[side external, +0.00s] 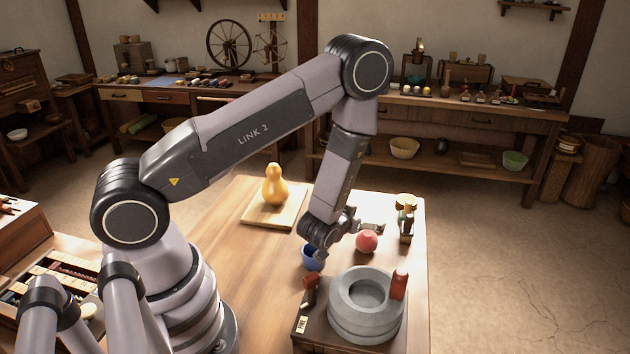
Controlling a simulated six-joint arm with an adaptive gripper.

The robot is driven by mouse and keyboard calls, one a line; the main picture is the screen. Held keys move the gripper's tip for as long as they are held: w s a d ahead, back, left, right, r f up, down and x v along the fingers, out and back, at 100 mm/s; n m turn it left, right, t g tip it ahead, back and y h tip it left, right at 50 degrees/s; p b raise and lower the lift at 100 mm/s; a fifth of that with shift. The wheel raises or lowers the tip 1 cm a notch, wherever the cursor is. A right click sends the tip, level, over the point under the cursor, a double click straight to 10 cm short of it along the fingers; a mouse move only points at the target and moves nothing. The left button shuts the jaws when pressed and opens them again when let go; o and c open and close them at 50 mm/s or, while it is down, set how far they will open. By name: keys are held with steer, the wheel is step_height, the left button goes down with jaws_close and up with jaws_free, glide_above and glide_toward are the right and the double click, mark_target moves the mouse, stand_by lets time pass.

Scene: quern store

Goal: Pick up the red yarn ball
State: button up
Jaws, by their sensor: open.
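The red yarn ball (366,241) sits on the wooden table, right of my wrist and behind the grey stone quern (341,318). My gripper (376,227) reaches out to the right from the wrist, small in the picture, just above and behind the ball in this view. It is open, and nothing shows held in it. Its fingertips are hard to make out, and I cannot tell whether they touch the ball.
The quern has an upright red handle (399,284). A yellow gourd (275,186) sits on a board (252,214) at the back left. The table's left-middle is clear.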

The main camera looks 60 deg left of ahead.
mark_target(364, 239)
step_height(364, 239, down, 4)
step_height(364, 239, down, 3)
steer(key=shift+r, duration=0.2)
steer(key=shift+x, duration=1.1)
steer(key=shift+w+a+f, duration=0.1)
steer(key=shift+w+f, duration=0.1)
steer(key=shift+w, duration=0.15)
steer(key=shift+c, duration=0.2)
steer(key=c, duration=1.2)
